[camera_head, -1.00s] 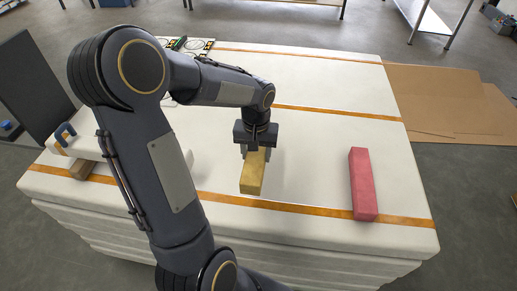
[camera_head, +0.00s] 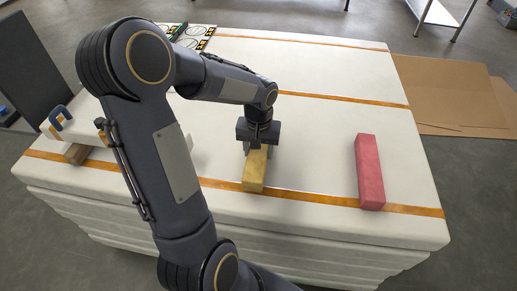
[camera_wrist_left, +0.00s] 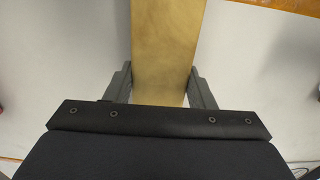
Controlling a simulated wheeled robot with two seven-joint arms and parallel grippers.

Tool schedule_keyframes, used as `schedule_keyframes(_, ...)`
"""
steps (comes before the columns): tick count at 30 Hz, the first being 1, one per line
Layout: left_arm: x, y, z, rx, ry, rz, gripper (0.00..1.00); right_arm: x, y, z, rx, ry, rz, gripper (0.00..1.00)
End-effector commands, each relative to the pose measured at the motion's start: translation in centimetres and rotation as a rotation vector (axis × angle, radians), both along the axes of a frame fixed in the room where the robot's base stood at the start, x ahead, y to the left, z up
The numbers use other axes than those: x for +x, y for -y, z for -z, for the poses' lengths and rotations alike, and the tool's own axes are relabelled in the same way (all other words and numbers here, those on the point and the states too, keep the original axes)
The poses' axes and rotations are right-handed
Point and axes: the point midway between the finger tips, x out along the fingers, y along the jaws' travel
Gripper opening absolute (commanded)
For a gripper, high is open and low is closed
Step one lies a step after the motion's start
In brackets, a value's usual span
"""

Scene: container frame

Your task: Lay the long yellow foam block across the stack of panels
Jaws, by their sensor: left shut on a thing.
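The long yellow foam block (camera_head: 256,171) is at the front middle of the stack of panels (camera_head: 320,228), pointing towards me. Its near end overlaps the front orange strip in the picture. I cannot tell whether its underside touches the top panel. My left gripper (camera_head: 256,148) is above the block's far part and shut on it. In the left wrist view, the fingers (camera_wrist_left: 160,88) stand on both sides of the yellow block (camera_wrist_left: 164,45). The gripper hides the block's far end in the head view. My right gripper is not in view.
A pink block (camera_head: 369,172) lies on the stack to the right. Printed sheets (camera_head: 193,37) lie at the back. The stack's middle is mostly clear.

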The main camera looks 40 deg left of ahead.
Motion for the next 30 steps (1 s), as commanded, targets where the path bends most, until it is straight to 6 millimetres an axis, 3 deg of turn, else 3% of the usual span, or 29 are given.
schedule_keyframes(18, 0.0, 0.0, 1.3, 0.000, 0.000, 0.000, 0.28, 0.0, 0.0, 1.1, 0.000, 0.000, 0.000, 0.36)
schedule_keyframes(19, 0.0, 0.0, 1.2, 0.000, 0.000, 0.000, 0.51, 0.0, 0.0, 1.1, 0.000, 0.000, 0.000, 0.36)
schedule_keyframes(24, 0.0, 0.0, 1.2, 0.000, 0.000, 0.000, 0.73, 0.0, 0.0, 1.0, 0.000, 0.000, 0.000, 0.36)
schedule_keyframes(30, 0.0, 0.0, 1.2, 0.000, 0.000, 0.000, 0.75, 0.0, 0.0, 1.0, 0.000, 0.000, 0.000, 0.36)
